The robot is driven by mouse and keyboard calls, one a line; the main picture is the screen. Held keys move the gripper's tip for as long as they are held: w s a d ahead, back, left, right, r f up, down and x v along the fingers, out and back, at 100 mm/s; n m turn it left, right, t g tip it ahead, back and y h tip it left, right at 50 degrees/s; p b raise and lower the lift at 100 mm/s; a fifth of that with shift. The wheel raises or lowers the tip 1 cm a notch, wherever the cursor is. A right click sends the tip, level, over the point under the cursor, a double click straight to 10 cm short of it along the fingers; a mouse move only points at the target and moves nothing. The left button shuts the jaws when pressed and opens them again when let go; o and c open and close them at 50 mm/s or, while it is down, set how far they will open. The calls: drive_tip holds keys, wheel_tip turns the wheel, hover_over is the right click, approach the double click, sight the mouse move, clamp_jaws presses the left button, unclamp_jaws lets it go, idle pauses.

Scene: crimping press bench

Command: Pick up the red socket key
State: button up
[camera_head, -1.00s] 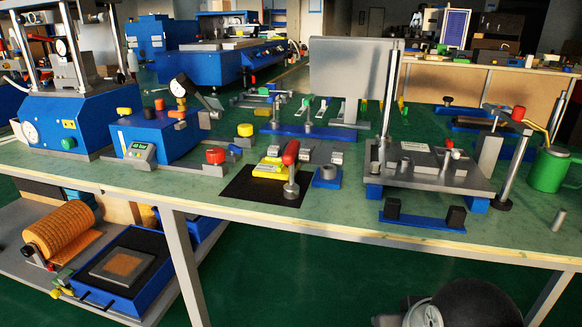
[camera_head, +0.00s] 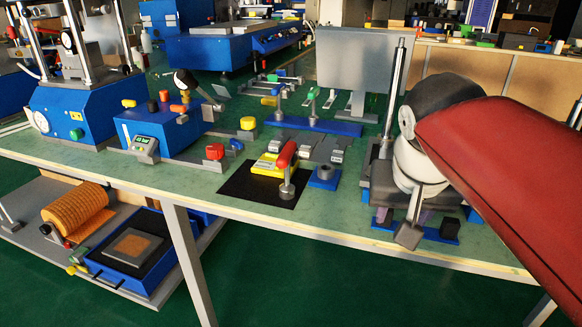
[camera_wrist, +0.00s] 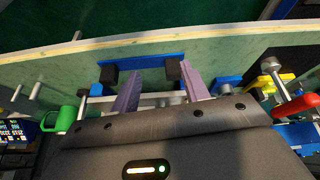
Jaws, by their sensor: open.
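A yellow block (camera_head: 268,163) sits just behind the key and a blue block with a grey ring (camera_head: 324,177) stands right of it. A blue bar with two black blocks (camera_wrist: 140,62) lies near my fingers. The blue gauge box (camera_head: 160,130) stands to the left.

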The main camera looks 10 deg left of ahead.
drive_tip(key=w+a+r, duration=0.4)
drive_tip(key=w+a, duration=0.1)
drive_tip(key=a, duration=0.3)
wheel_tip(320, 180, up, 4)
hover_over(287, 150)
drive_tip(key=s, duration=0.2)
drive_tip(key=shift+d+f+m+g, duration=0.1)
drive_tip(key=shift+d+m+g, duration=0.15)
drive_tip(key=shift+m+g, duration=0.05)
drive_tip(key=shift+w+a+f, duration=0.1)
drive_tip(key=shift+a+f, duration=0.05)
drive_tip(key=x, duration=0.3)
drive_tip(key=b+x, duration=0.1)
drive_tip(key=x, duration=0.3)
drive_tip(key=shift+a+f, duration=0.15)
drive_tip(key=shift+a, duration=0.05)
clamp_jaws()
